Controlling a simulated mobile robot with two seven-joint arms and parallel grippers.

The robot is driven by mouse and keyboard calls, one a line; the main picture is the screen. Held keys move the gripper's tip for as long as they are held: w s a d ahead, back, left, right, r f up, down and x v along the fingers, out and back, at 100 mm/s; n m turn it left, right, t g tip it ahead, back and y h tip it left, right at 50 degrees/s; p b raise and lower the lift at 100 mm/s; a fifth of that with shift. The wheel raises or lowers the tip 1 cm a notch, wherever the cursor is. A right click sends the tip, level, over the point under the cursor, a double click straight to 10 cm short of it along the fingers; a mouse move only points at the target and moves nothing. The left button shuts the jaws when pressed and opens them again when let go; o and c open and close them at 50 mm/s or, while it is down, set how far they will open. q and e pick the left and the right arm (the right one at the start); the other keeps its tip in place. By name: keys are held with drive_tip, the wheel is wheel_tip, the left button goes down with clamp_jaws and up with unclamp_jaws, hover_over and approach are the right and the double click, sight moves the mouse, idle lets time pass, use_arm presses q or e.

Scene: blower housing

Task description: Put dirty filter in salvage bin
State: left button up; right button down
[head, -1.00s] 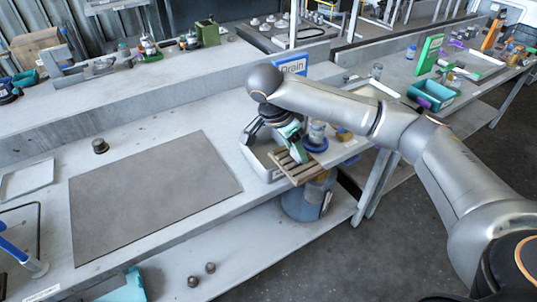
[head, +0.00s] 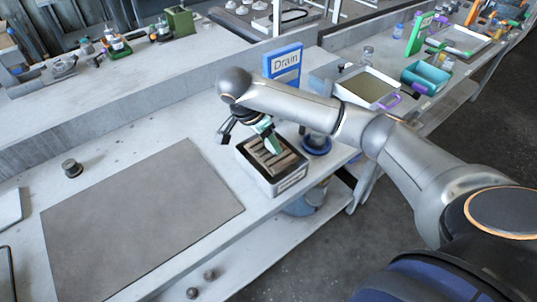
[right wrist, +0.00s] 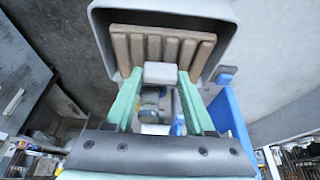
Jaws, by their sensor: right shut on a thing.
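The dirty filter (head: 285,165) is a brown, ribbed panel. It also shows in the right wrist view (right wrist: 160,46), with a pale grey tab between my fingers. My right gripper (head: 271,146) has green fingers and is shut on the filter by this tab (right wrist: 159,73). The salvage bin (head: 283,186) is a light grey box with a label on its front, near the bench's front edge. In the head view the filter lies within the bin's rim; the rim (right wrist: 228,10) surrounds its far side in the right wrist view. Whether it touches the bottom is hidden. My left gripper is not in view.
A blue Drain sign (head: 283,62) stands behind the bin. A blue round dish (head: 317,146) sits close to the bin's right. A grey mat (head: 140,220) lies bare to the left, with a small dark knob (head: 71,168) behind it. A tray (head: 368,86) stands further right.

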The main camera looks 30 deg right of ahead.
sight(267, 152)
drive_tip(key=shift+f+b, duration=0.75)
drive_tip(key=shift+f, duration=2.05)
drive_tip(key=shift+c, duration=1.3)
unclamp_jaws()
drive_tip(key=p+v, duration=0.1)
drive_tip(key=v, duration=0.3)
drive_tip(key=shift+w+d, duration=0.1)
drive_tip(key=shift+d, duration=0.05)
drive_tip(key=v, duration=0.8)
